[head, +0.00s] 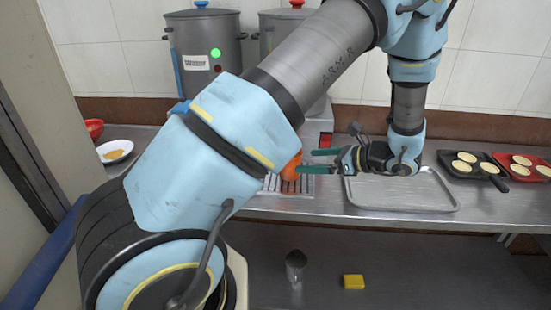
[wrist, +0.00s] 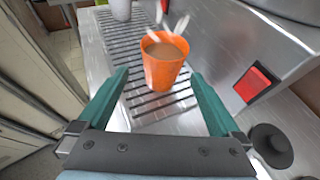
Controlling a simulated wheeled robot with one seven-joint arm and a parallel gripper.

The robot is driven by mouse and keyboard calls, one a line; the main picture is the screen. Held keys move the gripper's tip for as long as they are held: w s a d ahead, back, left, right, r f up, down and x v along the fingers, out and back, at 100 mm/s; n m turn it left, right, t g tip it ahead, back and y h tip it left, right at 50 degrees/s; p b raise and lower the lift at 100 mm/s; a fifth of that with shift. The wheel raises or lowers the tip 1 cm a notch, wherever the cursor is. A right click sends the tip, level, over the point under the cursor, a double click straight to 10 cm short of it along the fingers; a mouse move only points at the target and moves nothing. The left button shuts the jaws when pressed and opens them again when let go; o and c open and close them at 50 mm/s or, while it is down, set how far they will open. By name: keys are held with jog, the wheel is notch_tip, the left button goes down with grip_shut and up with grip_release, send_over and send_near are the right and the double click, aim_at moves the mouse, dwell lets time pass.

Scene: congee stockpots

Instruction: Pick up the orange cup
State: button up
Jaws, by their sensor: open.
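The orange cup (wrist: 162,66) stands upright on a slotted metal drip grate (wrist: 120,50) in the wrist view. It holds a brown liquid, and pale blurred shapes show above its rim. In the head view the cup (head: 291,168) is partly hidden behind my arm. My gripper (head: 304,160) has its two green fingers apart. In the wrist view the gripper (wrist: 163,88) points at the cup, with one finger toward each side of it. The fingers look apart from the cup, and nothing is held.
Two stockpots (head: 203,50) stand at the back. A red square (wrist: 257,83) is on the metal panel beside the cup. A white cup (wrist: 121,9) stands farther along the grate.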

aim_at(300, 160)
jog(key=p+x, duration=0.2)
jog(key=x, duration=0.4)
jog(key=shift+w+a+p, duration=0.15)
jog(key=shift+w+p, duration=0.15)
jog(key=shift+w, duration=0.05)
jog(key=p+x, duration=0.2)
jog(key=x, duration=0.1)
jog(key=shift+w+f, duration=0.15)
jog(key=shift+w+a+f+p, duration=0.35)
jog(key=shift+a+f, duration=0.05)
jog(key=shift+c, duration=0.4)
jog(key=c, duration=1.3)
